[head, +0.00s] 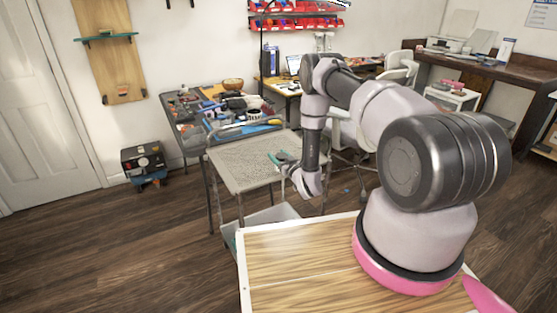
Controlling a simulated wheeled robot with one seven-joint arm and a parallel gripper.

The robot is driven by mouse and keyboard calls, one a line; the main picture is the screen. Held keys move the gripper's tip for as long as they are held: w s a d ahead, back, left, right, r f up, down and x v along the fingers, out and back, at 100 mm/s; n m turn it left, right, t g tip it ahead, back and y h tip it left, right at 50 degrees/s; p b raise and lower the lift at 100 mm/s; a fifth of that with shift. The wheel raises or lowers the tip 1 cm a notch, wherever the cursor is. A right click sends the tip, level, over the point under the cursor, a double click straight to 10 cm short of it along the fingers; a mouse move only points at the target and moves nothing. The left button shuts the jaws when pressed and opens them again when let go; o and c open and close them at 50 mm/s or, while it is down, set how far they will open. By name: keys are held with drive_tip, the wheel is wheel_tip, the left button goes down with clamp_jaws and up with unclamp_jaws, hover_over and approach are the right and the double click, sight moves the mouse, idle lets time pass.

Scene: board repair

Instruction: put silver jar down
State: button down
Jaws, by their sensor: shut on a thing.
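My gripper (284,163) is at the end of my arm, pointing down and left at the right edge of the grey perforated cart top (238,168). It is small in the head view, with teal parts at its tip. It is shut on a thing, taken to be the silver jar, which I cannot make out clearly. I cannot tell whether the held thing touches the cart top or is above it.
The cart top is mostly bare to the left of my gripper. Behind it a cluttered workbench (207,131) holds tools and a bowl (233,84). A black toolbox (143,160) stands on the floor at left. An office chair is partly hidden behind my arm.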

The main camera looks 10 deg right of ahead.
drive_tip(key=shift+f, duration=0.7)
drive_tip(key=shift+f, duration=0.1)
drive_tip(key=shift+c, duration=0.6)
unclamp_jaws()
drive_tip(key=shift+f, duration=0.1)
